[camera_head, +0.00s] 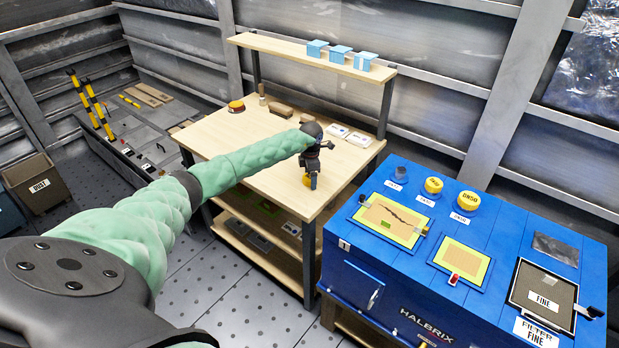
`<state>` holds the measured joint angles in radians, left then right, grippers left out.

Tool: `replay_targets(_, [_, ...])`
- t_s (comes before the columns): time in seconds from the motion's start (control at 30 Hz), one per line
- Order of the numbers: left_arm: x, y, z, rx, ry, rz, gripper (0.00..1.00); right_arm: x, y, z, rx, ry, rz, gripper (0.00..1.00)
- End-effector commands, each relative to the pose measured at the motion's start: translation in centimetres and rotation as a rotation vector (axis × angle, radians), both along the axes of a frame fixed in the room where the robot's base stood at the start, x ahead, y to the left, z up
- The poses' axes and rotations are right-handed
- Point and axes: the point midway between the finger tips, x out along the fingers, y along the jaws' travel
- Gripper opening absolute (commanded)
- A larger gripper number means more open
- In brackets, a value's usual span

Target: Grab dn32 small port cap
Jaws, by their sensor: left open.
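My left arm reaches in from the left over the wooden workbench (225,133). My left gripper (312,180) is open and points down near the bench's front right corner. A small yellow-orange object (306,180), which looks like a small port cap, is right at its fingers on the bench top. The gripper partly hides it, and I cannot tell if they touch. On the blue machine (390,280), the smallest port (400,172) at the left of the row looks grey, without a yellow cap. Larger yellow caps sit on the middle port (433,185) and the DN50 port (468,200). My right gripper is not in view.
A shelf (290,50) with several light-blue boxes (340,53) stands over the bench's back. The FINE filter panel (541,298) is at the machine's right. Floor shows at the front left.

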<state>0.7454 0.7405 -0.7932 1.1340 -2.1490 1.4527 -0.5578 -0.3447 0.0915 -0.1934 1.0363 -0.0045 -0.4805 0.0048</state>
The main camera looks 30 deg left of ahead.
Motion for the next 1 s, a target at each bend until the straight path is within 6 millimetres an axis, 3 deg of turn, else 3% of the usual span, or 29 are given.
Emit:
replay_targets(0.27, [0.0,0.0,-0.1,0.001,-0.001,0.000,0.74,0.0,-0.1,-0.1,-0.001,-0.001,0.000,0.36])
replay_targets(0.5, [0.0,0.0,-0.1,0.001,-0.001,0.000,0.29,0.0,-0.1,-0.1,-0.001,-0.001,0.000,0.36])
replay_targets(0.93, [0.1,0.1,0.4,0.001,-0.001,-0.001,0.29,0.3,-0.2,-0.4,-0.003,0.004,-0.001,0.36])
replay_targets(1.0, [0.1,0.1,1.0,0.002,-0.003,-0.001,0.29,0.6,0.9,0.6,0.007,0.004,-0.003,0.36])
